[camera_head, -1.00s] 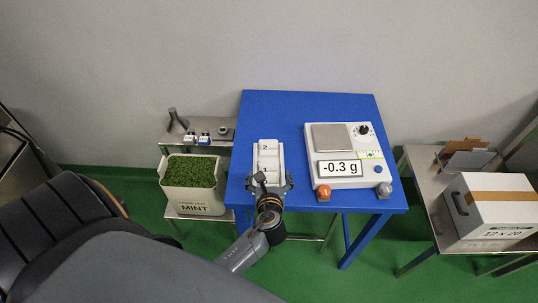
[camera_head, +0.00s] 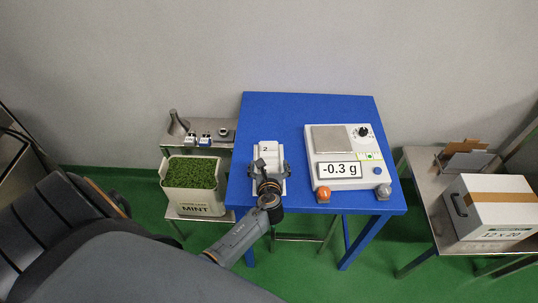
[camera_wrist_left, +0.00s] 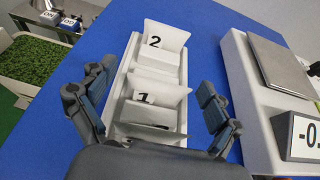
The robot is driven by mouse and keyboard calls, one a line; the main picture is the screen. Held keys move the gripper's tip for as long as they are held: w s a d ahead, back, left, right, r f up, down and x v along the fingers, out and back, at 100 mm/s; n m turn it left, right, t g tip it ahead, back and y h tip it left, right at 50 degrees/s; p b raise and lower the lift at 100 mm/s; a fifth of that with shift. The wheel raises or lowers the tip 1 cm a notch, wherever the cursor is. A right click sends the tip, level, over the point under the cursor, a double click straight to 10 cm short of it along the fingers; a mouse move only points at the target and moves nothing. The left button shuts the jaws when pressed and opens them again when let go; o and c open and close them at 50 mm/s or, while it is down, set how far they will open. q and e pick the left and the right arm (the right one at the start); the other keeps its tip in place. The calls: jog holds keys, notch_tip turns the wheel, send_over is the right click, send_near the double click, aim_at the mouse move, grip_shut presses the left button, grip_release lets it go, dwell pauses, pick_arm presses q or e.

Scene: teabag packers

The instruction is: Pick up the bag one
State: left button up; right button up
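The bag marked 1 (camera_wrist_left: 158,97) is white and stands in a white tray (camera_wrist_left: 116,74), in front of the bag marked 2 (camera_wrist_left: 165,38). Bag 2 also shows in the head view (camera_head: 266,150); there my left gripper covers bag 1. My left gripper (camera_head: 269,168) is over the near part of the tray. In the left wrist view the gripper (camera_wrist_left: 155,82) is open, one finger on each side of the tray and bag 1. Nothing is held between the fingers. My right gripper is not in view.
The tray is on a blue table (camera_head: 310,105). A scale (camera_head: 340,183) reading -0.3 g stands right of the tray. A mint bin (camera_head: 193,201) is at the left, and a cardboard-taped box (camera_head: 490,208) stands on a side table at the right.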

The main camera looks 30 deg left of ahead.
pick_arm(q)
jog(key=c, duration=0.6)
